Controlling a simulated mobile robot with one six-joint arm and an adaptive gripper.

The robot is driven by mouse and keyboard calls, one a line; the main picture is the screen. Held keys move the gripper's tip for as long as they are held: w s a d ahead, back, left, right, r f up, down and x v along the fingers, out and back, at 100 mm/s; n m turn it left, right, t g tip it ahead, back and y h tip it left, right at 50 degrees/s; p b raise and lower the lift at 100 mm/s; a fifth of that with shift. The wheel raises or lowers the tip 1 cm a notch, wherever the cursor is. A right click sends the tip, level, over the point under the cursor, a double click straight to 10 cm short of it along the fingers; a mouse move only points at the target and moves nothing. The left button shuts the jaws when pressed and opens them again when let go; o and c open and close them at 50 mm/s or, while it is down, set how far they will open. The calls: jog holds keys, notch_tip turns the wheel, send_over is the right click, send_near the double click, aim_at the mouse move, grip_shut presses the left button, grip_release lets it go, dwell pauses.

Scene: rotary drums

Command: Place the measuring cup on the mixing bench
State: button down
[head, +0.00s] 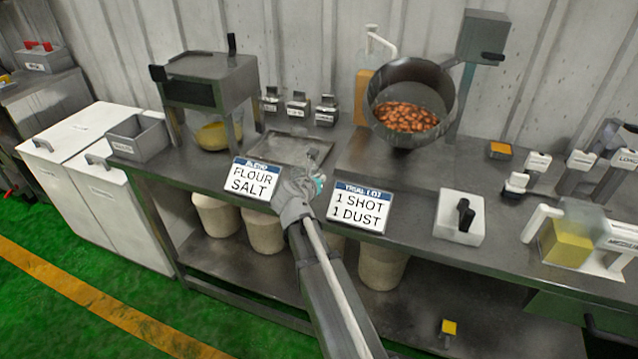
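My gripper (309,184) is above the front edge of the steel bench (345,158), between the two signs. Its fingers are small and seen from behind, so I cannot tell whether it is open or shut. A small teal patch shows at its right side. A small grey piece (313,154) shows just beyond it, over the shallow tray (285,148); I cannot tell whether it is part of a cup. No measuring cup can be clearly made out. Several small labelled metal containers (298,104) stand at the back of the bench.
A tilted drum (440,84) holding orange-brown pieces stands above the bench. Signs reading FLOUR SALT (252,180) and 1 SHOT 1 DUST (358,208) stand at the front edge. A white switch box (460,217) and a yellow-filled machine (568,243) are right. A grey bin (138,138) is left.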

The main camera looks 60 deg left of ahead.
jog(key=shift+f, duration=0.15)
jog(key=c, duration=1.3)
grip_release()
jog(key=o, duration=0.5)
jog(key=shift+r, duration=0.2)
jog(key=p+v, duration=0.4)
jog(key=v, duration=0.8)
jog(key=shift+p, duration=0.3)
jog(key=shift+f, duration=0.1)
